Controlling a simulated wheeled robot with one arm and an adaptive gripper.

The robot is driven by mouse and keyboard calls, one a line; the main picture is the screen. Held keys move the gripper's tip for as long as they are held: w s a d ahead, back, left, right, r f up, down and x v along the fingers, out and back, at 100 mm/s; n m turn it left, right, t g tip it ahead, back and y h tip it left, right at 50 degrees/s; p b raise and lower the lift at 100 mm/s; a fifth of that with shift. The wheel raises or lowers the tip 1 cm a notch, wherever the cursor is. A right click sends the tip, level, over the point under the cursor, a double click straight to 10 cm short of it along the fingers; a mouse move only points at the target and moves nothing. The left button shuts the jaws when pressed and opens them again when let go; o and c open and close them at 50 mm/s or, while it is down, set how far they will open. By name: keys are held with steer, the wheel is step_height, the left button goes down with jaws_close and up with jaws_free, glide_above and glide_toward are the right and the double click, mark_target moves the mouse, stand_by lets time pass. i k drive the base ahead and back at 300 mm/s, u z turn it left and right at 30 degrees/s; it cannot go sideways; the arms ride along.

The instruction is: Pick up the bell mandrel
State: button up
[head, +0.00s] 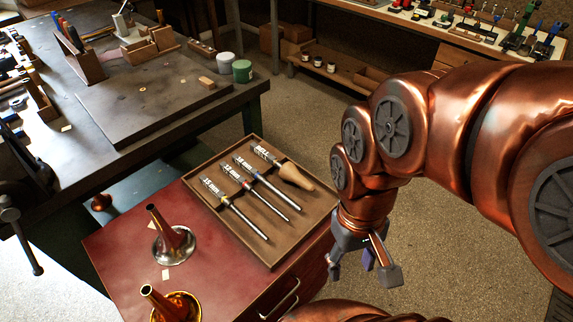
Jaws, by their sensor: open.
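The bell mandrel (296,177) is the thick piece with a tan tapered end and a label that seems to read BELL. It lies in a shallow brown tray (311,219) on a red cabinet, as the rearmost of the tools there. Several slimmer steel rods with labelled ends (267,183) lie beside it, roughly parallel. My gripper (363,273) points down with its fingers apart and empty. In the head view it is to the right of and below the mandrel, just past the tray's right side, not touching it.
Two horn bells, one silver-footed (173,241) and one brass (172,303), stand on the red cabinet top (119,250) left of the tray. A dark workbench (155,105) with tools and green-white jars (242,71) is behind. Open floor lies beyond the tray.

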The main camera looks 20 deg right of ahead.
mark_target(288, 171)
steer(key=u, duration=3.4)
steer(key=k, duration=1.3)
steer(key=z, duration=1.65)
steer(key=i, duration=0.5)
steer(key=u, duration=0.1)
